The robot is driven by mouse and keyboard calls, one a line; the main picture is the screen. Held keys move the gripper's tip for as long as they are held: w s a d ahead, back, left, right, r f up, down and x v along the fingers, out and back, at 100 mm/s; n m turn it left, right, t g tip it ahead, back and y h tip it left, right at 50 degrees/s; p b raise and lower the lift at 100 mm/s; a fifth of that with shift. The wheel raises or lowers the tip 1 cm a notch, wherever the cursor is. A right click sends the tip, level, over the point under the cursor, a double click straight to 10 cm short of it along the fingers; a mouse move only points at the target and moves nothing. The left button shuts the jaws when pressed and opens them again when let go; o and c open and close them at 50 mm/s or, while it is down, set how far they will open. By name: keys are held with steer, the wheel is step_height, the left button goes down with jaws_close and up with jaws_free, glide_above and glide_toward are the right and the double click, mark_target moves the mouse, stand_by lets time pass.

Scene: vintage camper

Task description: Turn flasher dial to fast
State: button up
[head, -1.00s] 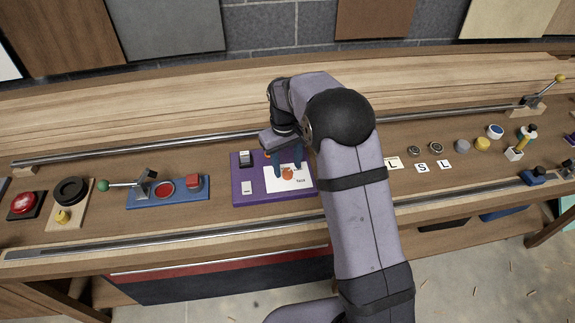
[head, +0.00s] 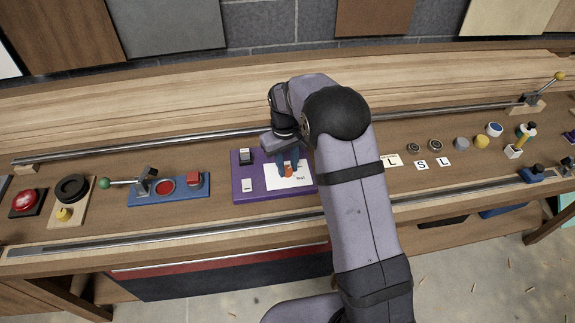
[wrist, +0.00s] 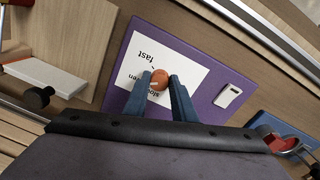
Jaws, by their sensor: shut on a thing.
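The orange flasher dial (head: 288,168) sits on a white card (head: 275,181) on a purple panel (head: 236,186). In the wrist view the dial (wrist: 160,78) shows between the two blue fingers of my gripper (wrist: 160,90), which is shut on its sides. The dial's pointer direction is hard to tell. In the head view my gripper (head: 287,163) reaches down onto the dial, and my arm covers the area just right of the panel.
A blue base (head: 140,198) with a green-knobbed lever and red buttons stands to the left. Metal rails (head: 200,140) run behind and in front. Letter tiles (head: 421,164) lie right of my arm.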

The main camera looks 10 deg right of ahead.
mark_target(286, 169)
steer(key=shift+o, duration=0.2)
steer(key=shift+m, duration=0.3)
steer(key=m, duration=0.5)
steer(key=shift+w+m, duration=0.1)
steer(key=shift+m, duration=0.2)
steer(key=m, duration=0.5)
steer(key=shift+w+m+b, duration=0.1)
steer(key=shift+m+b, duration=0.2)
steer(key=shift+b, duration=0.05)
steer(key=shift+r, duration=0.1)
steer(key=o, duration=1)
steer(key=shift+o, duration=0.2)
steer(key=shift+a, duration=0.1)
steer(key=shift+a+r+b, duration=0.1)
steer(key=shift+r+b, duration=1.1)
steer(key=shift+r, duration=2.45)
